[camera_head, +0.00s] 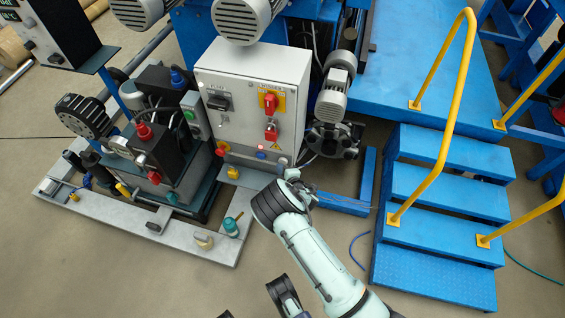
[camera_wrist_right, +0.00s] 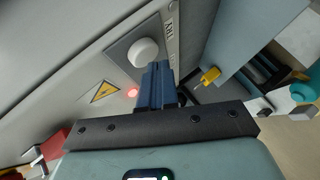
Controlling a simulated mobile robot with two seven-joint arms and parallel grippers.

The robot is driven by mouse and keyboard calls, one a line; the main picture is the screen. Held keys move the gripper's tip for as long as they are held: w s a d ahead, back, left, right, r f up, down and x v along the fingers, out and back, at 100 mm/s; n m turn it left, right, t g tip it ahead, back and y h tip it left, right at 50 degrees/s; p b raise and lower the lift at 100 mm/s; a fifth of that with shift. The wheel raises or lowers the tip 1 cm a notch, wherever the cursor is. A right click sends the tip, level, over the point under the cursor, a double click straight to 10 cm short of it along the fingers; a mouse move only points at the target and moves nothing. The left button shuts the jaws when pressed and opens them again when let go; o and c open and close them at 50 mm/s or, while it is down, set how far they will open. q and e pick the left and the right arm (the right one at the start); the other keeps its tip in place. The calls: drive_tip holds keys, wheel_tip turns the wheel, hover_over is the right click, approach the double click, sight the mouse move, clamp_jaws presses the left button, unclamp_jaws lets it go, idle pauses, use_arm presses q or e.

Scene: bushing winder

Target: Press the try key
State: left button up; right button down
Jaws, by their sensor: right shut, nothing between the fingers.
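The try key is a white round button (camera_wrist_right: 143,52) on a grey square plate, with a partly readable label beside it, in the right wrist view. In the head view a small pale button (camera_head: 283,160) sits low on the right of the grey control box (camera_head: 245,90). My right gripper (camera_wrist_right: 156,70) is shut and empty, its dark fingertips close to the button's edge. I cannot tell whether they touch it. In the head view the right gripper (camera_head: 288,174) is at the box's lower right corner, its fingers small and partly hidden.
A lit red lamp (camera_wrist_right: 132,92) and a yellow warning triangle (camera_wrist_right: 103,92) are near the button. A blue button (camera_head: 260,154) and red switches (camera_head: 270,103) are on the same box. Blue steps (camera_head: 445,190) with yellow rails stand to the right. Open floor lies in front.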

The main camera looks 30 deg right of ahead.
drive_tip(key=shift+w+d, duration=0.25)
drive_tip(key=shift+d, duration=0.1)
idle(0.6)
drive_tip(key=shift+s+a, duration=0.1)
drive_tip(key=shift+s+a+p, duration=0.3)
drive_tip(key=shift+s+a, duration=0.15)
drive_tip(key=shift+a, duration=0.1)
idle(0.3)
drive_tip(key=s+a+p, duration=0.2)
drive_tip(key=s+a, duration=0.1)
drive_tip(key=shift+s+a, duration=0.15)
drive_tip(key=shift+a, duration=0.25)
idle(0.6)
